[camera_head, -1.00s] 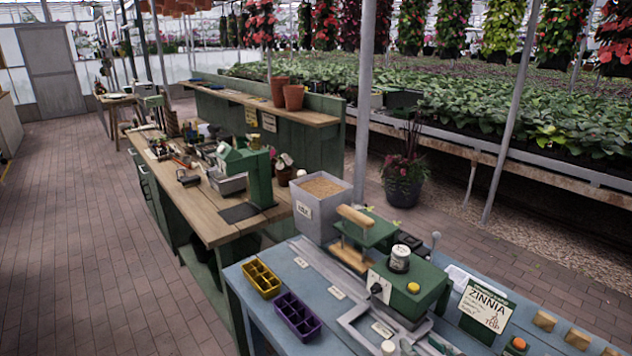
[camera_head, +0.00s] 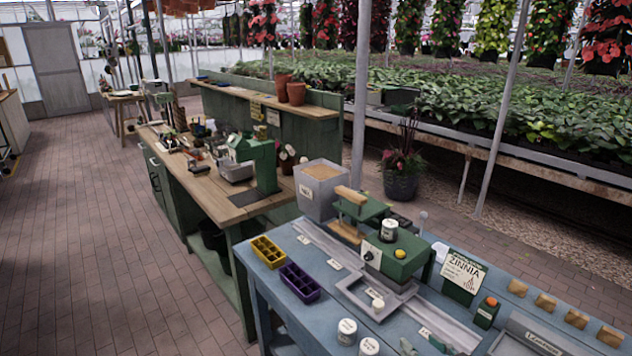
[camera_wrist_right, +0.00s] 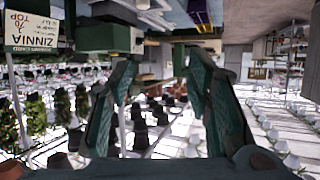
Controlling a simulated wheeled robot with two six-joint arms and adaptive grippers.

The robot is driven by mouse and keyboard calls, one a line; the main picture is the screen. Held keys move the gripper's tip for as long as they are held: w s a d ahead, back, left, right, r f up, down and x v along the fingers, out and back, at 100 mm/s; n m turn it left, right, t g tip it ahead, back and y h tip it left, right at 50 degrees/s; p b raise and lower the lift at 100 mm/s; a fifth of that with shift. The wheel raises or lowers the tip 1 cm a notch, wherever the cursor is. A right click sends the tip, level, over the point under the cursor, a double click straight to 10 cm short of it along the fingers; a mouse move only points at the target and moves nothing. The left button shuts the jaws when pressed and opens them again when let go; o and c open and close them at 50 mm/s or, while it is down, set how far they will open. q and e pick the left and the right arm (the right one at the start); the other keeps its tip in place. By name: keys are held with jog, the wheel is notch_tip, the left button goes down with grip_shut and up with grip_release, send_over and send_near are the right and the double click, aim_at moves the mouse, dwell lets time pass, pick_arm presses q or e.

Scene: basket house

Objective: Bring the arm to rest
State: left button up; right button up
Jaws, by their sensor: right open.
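My right gripper (camera_wrist_right: 158,70) shows in the right wrist view, its two dark teal fingers spread with nothing held between them. That view is upside down; the zinnia sign (camera_wrist_right: 32,35) and green bench gear are at its top, close beyond the fingers. In the head view I cannot clearly make out the right gripper among the small things at the lower edge. My left gripper is in neither view.
A wooden-topped bench (camera_head: 208,190) stands behind. Brick floor (camera_head: 90,230) at left is clear.

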jog(key=s+d+f+m+g+h, duration=0.1)
jog(key=s+f+g+h, duration=0.2)
jog(key=s, duration=0.6)
jog(key=s+d+f+m+g, duration=0.1)
jog(key=s+f+g, duration=0.3)
jog(key=s, duration=0.5)
jog(key=s+d+f+m+g+h, duration=0.15)
jog(key=s+f, duration=0.35)
jog(key=s, duration=0.5)
notch_tip(320, 180, down, 25)
jog(key=d+g+b, duration=0.1)
jog(key=g+b, duration=0.1)
jog(key=b, duration=0.3)
pick_arm(q)
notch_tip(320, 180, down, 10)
jog(key=b, duration=0.5)
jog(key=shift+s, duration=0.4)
pick_arm(e)
jog(key=s+d+f+g, duration=0.1)
jog(key=s+f, duration=1.3)
jog(key=f, duration=0.3)
jog(key=shift+s+f, duration=0.3)
jog(key=shift+f, duration=0.1)
jog(key=shift+n, duration=0.25)
